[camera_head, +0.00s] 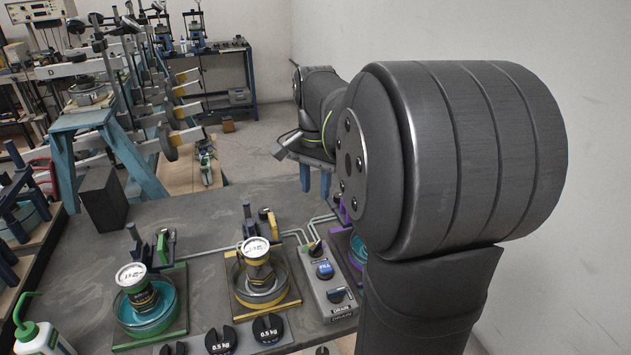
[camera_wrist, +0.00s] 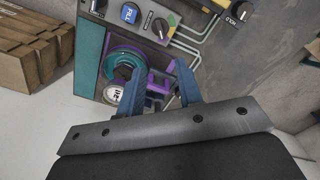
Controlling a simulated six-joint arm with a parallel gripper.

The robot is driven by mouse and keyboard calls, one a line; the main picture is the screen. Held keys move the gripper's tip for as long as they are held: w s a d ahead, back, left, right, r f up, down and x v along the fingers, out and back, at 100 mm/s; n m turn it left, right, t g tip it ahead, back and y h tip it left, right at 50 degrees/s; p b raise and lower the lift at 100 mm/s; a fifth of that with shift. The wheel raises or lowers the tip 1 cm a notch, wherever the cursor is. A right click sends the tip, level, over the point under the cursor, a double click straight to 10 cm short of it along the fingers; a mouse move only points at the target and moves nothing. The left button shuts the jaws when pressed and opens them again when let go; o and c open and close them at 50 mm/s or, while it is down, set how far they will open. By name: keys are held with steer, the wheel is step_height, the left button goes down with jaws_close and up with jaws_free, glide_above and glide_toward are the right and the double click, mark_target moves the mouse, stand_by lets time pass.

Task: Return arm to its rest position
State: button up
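Past the fingers is a purple-framed station (camera_wrist: 157,68) with a teal round dish (camera_wrist: 122,62). A white-lidded container (camera_wrist: 112,94) is there, partly hidden by the left finger. In the head view my arm hides most of the purple station (camera_head: 340,243).
The dark table (camera_head: 90,270) carries a green station (camera_head: 180,320), a yellow station (camera_head: 236,285) and a grey control box (camera_head: 325,285). Dark weights stand at the front. A black block (camera_head: 103,198) stands at left. A bare wall is at right.

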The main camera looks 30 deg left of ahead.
mark_target(315, 245)
steer(key=shift+r, duration=0.3)
steer(key=shift+f, duration=0.15)
step_height(315, 245, down, 17)
steer(key=shift+f, duration=0.1)
stand_by(0.6)
